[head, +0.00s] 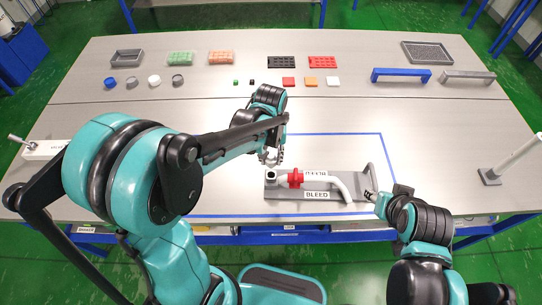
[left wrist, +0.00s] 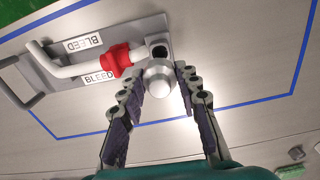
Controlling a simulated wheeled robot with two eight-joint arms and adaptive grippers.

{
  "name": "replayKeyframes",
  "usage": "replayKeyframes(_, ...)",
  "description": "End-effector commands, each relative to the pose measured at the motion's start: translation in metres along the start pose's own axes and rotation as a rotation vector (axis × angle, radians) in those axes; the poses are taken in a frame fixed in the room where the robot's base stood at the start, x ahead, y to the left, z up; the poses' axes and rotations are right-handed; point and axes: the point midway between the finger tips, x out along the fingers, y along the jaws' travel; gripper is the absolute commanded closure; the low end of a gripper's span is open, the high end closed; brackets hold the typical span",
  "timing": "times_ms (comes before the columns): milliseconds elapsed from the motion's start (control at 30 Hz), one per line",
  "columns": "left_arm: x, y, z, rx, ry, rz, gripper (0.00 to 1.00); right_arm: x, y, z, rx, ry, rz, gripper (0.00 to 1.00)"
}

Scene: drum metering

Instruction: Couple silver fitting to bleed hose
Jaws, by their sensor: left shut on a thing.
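The bleed unit is a grey plate (head: 325,194) with BLEED labels, a red valve (head: 295,178) and a bent white hose (head: 343,184). In the left wrist view, the white hose (left wrist: 70,70) runs to the red valve (left wrist: 116,61), beside a block with a dark round port (left wrist: 159,49). My left gripper (head: 271,160) is above the block's end of the plate. In the left wrist view it is shut on the silver fitting (left wrist: 160,78), which overlaps the port's edge; whether they touch is unclear. My right gripper (head: 371,196) is at the plate's right end; its jaws are too small to read.
A grey handle (head: 371,178) rises at the plate's right end. A blue taped outline (head: 340,134) surrounds the unit. Trays, rings and small blocks stand along the back, with a blue bracket (head: 401,72). A white post (head: 515,153) stands at right. The table's middle is mostly clear.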

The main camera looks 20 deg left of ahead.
Motion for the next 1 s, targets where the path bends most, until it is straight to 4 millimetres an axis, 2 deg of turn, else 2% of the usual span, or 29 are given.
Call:
replayKeyframes(33, 0.008, 0.0, 0.0, 0.0, 0.0, 0.0, 1.0, 0.006, 0.0, 0.004, 0.0, 0.0, 0.0, 0.6)
replayKeyframes(200, 0.026, 0.0, 0.0, 0.0, 0.0, 0.0, 1.0, 0.018, 0.0, 0.013, 0.0, 0.0, 0.0, 0.6)
replayKeyframes(400, 0.04, 0.0, 0.0, 0.0, 0.0, 0.0, 1.0, 0.028, 0.0, 0.02, 0.0, 0.0, 0.0, 0.6)
replayKeyframes(1000, 0.043, 0.0, 0.0, 0.0, 0.0, 0.0, 1.0, 0.029, 0.0, 0.021, 0.0, 0.0, 0.0, 0.6)
